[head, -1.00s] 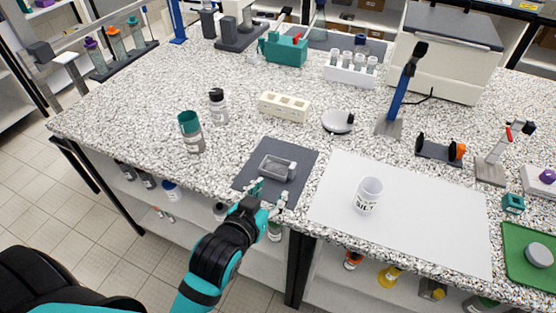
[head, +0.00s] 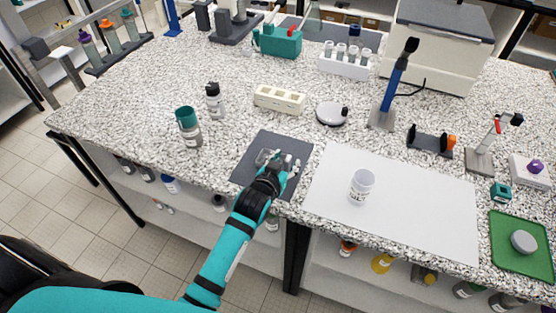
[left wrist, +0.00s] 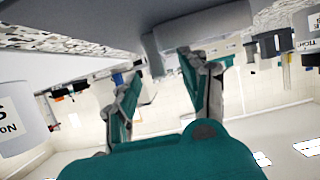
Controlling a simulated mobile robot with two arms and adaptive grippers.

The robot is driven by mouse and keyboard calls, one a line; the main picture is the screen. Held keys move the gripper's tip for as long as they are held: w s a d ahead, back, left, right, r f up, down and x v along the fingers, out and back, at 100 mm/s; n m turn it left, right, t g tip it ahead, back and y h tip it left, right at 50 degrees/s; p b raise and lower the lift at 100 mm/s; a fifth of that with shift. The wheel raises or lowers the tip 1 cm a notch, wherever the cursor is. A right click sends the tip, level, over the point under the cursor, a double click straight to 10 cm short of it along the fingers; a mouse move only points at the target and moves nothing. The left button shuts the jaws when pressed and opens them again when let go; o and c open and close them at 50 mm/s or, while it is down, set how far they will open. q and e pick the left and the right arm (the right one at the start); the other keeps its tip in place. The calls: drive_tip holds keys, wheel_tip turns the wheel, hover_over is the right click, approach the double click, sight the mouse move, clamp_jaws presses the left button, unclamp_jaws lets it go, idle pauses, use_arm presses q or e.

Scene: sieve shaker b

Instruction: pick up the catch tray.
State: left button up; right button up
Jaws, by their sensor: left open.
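The catch tray (head: 263,155) is a small grey rectangular tray on the dark grey mat (head: 250,178) near the bench's front edge. My left gripper (head: 279,163) is over the mat at the tray's near right side and partly hides it. In the left wrist view the gripper (left wrist: 168,66) has its two fingers spread apart, with nothing held between them. The grey tray (left wrist: 208,28) shows close ahead of the fingertips there. Whether a finger touches it I cannot tell. My right gripper is not in view.
A white sheet with a labelled jar (head: 361,186) lies right of the mat. A teal-lidded bottle (head: 189,128) and a dark-capped bottle (head: 214,100) stand to the left. A cream block with holes (head: 280,98) and a round white device (head: 332,113) stand behind.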

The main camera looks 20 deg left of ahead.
use_arm(q)
drive_tip(key=shift+x, duration=1.3)
drive_tip(key=shift+c, duration=0.5)
drive_tip(key=c, duration=0.8)
drive_tip(key=shift+r, duration=0.15)
